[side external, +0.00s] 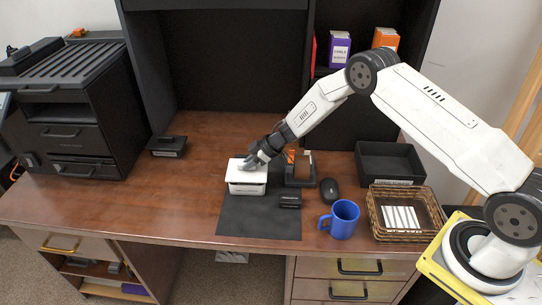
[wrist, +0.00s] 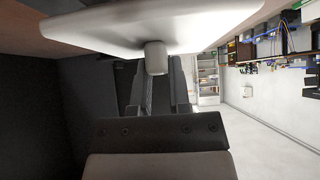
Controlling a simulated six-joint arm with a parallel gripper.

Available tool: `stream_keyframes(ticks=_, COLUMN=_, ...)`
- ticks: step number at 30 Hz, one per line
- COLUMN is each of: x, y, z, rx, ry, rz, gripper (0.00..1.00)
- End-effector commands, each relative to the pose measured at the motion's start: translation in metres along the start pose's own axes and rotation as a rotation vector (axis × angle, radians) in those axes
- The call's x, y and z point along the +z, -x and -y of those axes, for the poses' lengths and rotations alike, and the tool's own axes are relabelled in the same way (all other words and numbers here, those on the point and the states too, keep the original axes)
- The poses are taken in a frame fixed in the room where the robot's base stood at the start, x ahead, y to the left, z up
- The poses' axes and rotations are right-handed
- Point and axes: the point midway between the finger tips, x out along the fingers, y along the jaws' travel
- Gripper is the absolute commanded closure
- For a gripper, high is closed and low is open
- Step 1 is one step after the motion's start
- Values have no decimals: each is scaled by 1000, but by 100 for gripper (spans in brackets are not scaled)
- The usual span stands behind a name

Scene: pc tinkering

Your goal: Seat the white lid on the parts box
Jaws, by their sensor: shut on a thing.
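The white lid (side external: 238,170) is over the white parts box (side external: 247,188) on the dark mat. The lid looks level and roughly lined up with the box; I cannot tell whether it touches the rim all round. My gripper (side external: 253,163) reaches down from the upper right and is shut on the lid's knob. In the wrist view the lid (wrist: 150,25) spans the top as a pale plate, its knob (wrist: 155,58) between my dark fingers (wrist: 157,75). The box is not clearly visible there, and its inside is hidden by the lid.
Right of the box are a black tape dispenser (side external: 300,180), a small black case (side external: 290,200), a black mouse (side external: 329,190) and a blue mug (side external: 343,220). A wicker basket (side external: 405,236) and black tray (side external: 390,164) stand farther right. The mat's front (side external: 260,225) is clear.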

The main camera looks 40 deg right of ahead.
Motion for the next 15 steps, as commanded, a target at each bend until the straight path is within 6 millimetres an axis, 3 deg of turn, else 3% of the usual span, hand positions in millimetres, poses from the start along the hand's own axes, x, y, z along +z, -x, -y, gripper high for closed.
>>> stream_keyframes(ticks=15, x=4, y=-4, z=0, rx=1, ry=0, rz=-1, gripper=100)
